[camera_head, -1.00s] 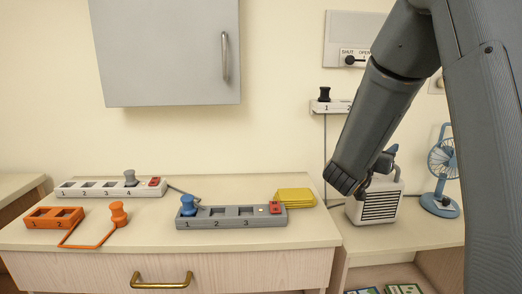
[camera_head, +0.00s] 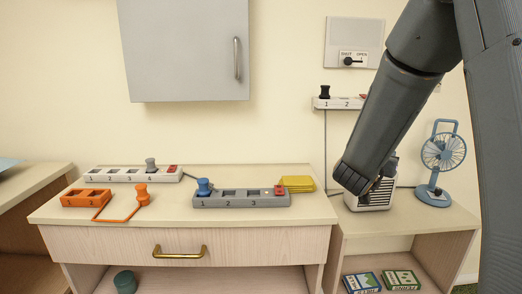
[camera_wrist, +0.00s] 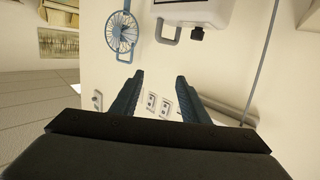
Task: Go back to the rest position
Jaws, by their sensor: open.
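My arm comes down from the upper right in the head view, and its end (camera_head: 358,182) hangs in front of the white heater (camera_head: 374,199), partly covering it. The fingertips cannot be made out there. In the wrist view my gripper (camera_wrist: 160,78) shows two dark fingers spread apart with nothing between them. Beyond them is the pale wall with small sockets (camera_wrist: 158,103). The blue fan (camera_wrist: 122,32) and a white boxy device (camera_wrist: 196,10) are near the top of that view.
The drawer cabinet top (camera_head: 165,215) holds an orange strip (camera_head: 86,198), a white strip (camera_head: 125,175), a grey strip (camera_head: 240,199) with a blue plug (camera_head: 204,187), and a yellow block (camera_head: 297,184). The blue fan (camera_head: 440,160) stands right of the heater. A grey wall cabinet (camera_head: 185,50) hangs above.

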